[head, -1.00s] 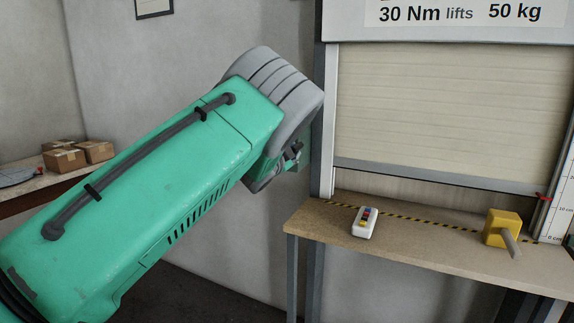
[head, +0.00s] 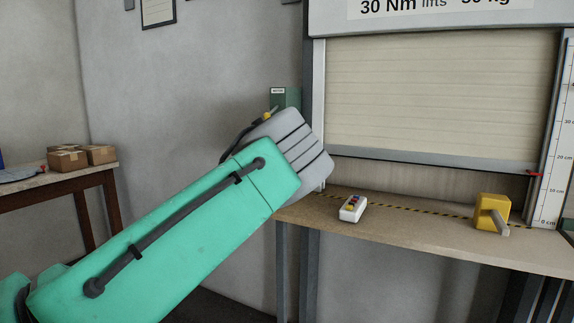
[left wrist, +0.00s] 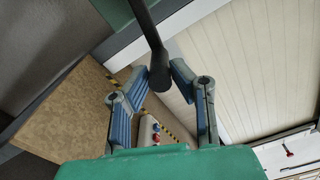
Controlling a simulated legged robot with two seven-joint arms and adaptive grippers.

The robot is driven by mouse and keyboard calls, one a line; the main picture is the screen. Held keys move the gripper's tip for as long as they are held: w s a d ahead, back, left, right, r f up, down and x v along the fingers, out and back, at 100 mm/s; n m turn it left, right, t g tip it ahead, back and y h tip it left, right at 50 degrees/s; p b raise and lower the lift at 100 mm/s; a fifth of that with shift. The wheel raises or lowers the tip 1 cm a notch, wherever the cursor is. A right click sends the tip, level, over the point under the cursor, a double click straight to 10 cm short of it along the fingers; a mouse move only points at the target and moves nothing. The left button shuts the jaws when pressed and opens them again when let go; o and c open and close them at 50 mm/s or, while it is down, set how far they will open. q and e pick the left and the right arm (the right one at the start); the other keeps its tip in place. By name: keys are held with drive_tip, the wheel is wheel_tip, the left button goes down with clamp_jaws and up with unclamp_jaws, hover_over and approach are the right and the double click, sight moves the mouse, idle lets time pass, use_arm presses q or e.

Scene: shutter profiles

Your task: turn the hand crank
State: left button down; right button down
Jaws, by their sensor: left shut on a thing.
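The hand crank shows in the left wrist view as a dark rod (left wrist: 147,30) that comes down from the top to a thick rounded end. In the head view a dark crank arm with a yellow piece (head: 267,115) shows beside a green box (head: 287,97) on the left shutter post. My left gripper (left wrist: 160,82) is shut on the dark end of the crank, between its blue-grey pads. In the head view my green arm and grey wrist hide these fingers. My right gripper is not in view.
The shutter (head: 440,100) hangs partly raised above a bench (head: 400,235). A white button box (head: 352,209) and a yellow block with a grey lever (head: 491,211) stand on the bench. Cartons (head: 67,160) lie on a side table at left.

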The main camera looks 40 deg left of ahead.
use_arm(q)
drive_tip(key=s+a+f+m+b, duration=0.1)
drive_tip(key=a+f+m+b, duration=0.3)
drive_tip(key=m+b, duration=0.8)
drive_tip(key=shift+a+f, duration=0.35)
drive_tip(key=shift+f, duration=0.9)
drive_tip(key=shift+m+b, duration=0.3)
drive_tip(key=c, duration=1.4)
unclamp_jaws()
drive_tip(key=shift+a, duration=0.1)
drive_tip(key=v, duration=1.2)
